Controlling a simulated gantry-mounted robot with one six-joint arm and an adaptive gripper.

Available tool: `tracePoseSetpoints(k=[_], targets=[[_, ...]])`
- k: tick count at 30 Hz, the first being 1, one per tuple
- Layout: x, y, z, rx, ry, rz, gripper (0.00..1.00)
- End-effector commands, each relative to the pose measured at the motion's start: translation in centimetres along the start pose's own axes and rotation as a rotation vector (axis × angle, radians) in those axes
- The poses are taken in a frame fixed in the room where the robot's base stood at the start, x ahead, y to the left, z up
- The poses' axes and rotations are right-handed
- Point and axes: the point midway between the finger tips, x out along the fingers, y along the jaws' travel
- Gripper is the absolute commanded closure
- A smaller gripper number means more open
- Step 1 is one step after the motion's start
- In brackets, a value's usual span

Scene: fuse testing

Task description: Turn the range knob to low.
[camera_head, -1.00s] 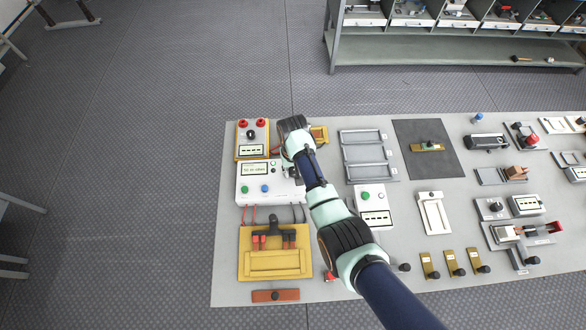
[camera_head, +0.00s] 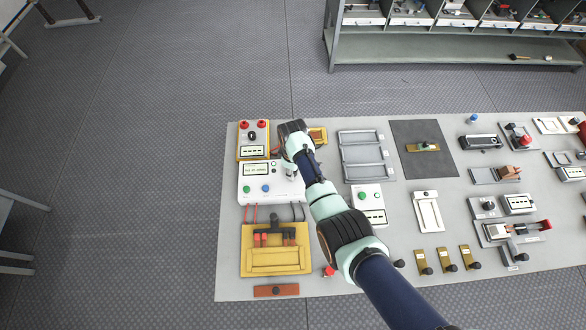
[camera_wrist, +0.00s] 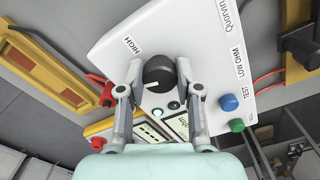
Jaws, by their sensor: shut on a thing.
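The white tester box (camera_head: 262,189) with a small display, a green button and a blue button stands at the left of the table. Its black range knob (camera_wrist: 159,70) shows in the wrist view, with a pale mark on its lower side. The HIGH label (camera_wrist: 131,46) is left of the knob and the LOW OHM label (camera_wrist: 238,63) is to its right. My gripper (camera_wrist: 160,80) is shut on the knob, one finger on each side. In the head view, my arm hides the knob.
A yellow meter (camera_head: 253,139) with red terminals stands behind the tester. A yellow fixture (camera_head: 275,261) lies in front, joined to it by red and dark leads. A grey slotted tray (camera_head: 362,157) and a small white box (camera_head: 369,201) lie to the right.

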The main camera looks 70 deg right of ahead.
Motion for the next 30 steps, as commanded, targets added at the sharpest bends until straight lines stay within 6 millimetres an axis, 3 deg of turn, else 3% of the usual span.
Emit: tracePoseSetpoints(k=[12,30], targets=[[-0.11,0.03,-0.06,-0.222,0.001,0.000,1.00],[-0.08,0.04,-0.07,-0.265,0.001,0.001,1.00]])
